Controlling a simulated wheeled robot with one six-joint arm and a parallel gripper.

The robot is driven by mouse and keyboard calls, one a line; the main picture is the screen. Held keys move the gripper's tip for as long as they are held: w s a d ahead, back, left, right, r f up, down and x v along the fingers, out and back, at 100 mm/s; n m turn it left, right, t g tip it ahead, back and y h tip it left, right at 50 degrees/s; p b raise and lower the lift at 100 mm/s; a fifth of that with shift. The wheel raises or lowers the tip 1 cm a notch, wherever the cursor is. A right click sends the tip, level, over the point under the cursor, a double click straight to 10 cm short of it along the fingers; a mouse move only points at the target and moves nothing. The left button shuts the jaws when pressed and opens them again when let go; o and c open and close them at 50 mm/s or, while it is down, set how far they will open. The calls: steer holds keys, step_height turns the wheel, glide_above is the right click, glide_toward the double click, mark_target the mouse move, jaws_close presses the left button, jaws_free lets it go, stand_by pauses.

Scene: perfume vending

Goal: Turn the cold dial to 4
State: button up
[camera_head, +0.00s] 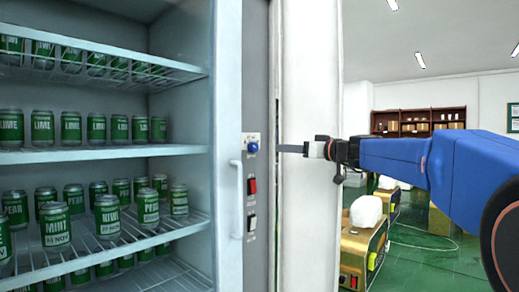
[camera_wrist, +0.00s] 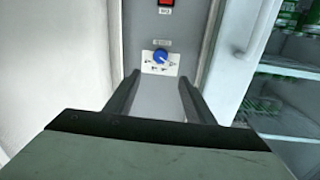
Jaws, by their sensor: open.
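The cold dial (camera_head: 252,147) is a small blue knob on a white marked plate, high on the grey control strip beside the fridge. In the wrist view the dial (camera_wrist: 160,56) shows beyond and between my two fingers, with its plate around it. The plate's marks are too small to read, and I cannot tell the dial's setting. My gripper (camera_head: 281,148) is just right of the dial at about its height in the head view. In the wrist view my gripper (camera_wrist: 160,80) is open and empty, its fingertips apart from the knob.
A red switch (camera_head: 252,186) and a dark switch (camera_head: 252,223) sit below the dial. A fridge handle (camera_head: 236,200) stands left of the strip. Shelves of green cans (camera_head: 56,225) fill the fridge. A white panel (camera_head: 308,90) is to the right.

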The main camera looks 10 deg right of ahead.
mark_target(256, 147)
steer(key=x, duration=1.5)
steer(key=shift+w+a+f, duration=0.1)
steer(key=shift+w, duration=0.05)
steer(key=c, duration=1.1)
